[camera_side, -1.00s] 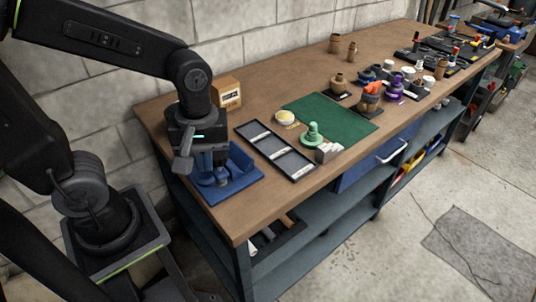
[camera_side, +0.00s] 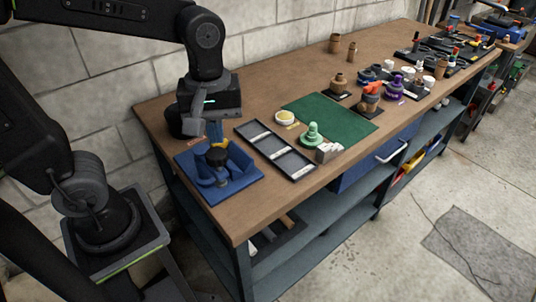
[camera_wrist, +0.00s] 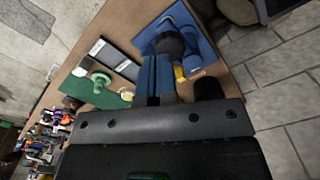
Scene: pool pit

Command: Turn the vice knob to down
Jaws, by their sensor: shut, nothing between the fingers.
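The blue vice (camera_side: 240,183) sits at the near left corner of the bench in the side view. A dark round knob (camera_side: 217,156) stands on it. In the wrist view the blue vice (camera_wrist: 205,50) is at the top, with the dark knob (camera_wrist: 171,45) just beyond the fingers. I cannot read the knob's pointing direction. My gripper (camera_side: 215,139) is above and behind the knob, with its blue fingers pointing down. The fingers (camera_wrist: 156,62) are shut and empty. They overlap the knob's edge in the wrist view, and I cannot tell whether they touch it.
A black sectioned tray (camera_side: 277,150) lies right of the vice, with a green mat (camera_side: 335,118), a green knob piece (camera_side: 312,136) and a pale yellow disc (camera_side: 285,117) beyond it. Several pots and parts stand farther back. The wall runs close behind the bench.

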